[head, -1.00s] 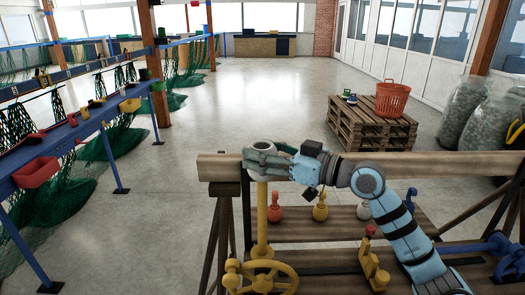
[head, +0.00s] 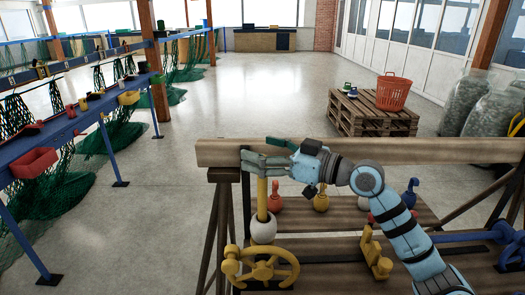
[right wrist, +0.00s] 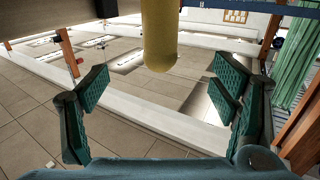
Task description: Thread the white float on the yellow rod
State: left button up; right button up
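The yellow rod (head: 262,192) stands upright at the left end of the wooden rack. The white float (head: 263,228) is around the rod, low down near its foot, apart from my gripper. My right gripper (head: 265,162) is at the top of the rod. In the right wrist view its two fingers stand wide apart and empty, with the rounded end of the rod (right wrist: 160,50) showing between and beyond them. My left gripper is not in view.
A wooden beam (head: 430,150) runs behind my right arm. A red float (head: 274,200) and a yellow float (head: 321,200) stand on the rack. A yellow handwheel (head: 262,266) is in front of the rod. A pallet stack (head: 370,117) carries an orange basket (head: 392,92).

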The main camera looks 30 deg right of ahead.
notch_tip(320, 180, up, 10)
dwell(0.5)
dwell(0.8)
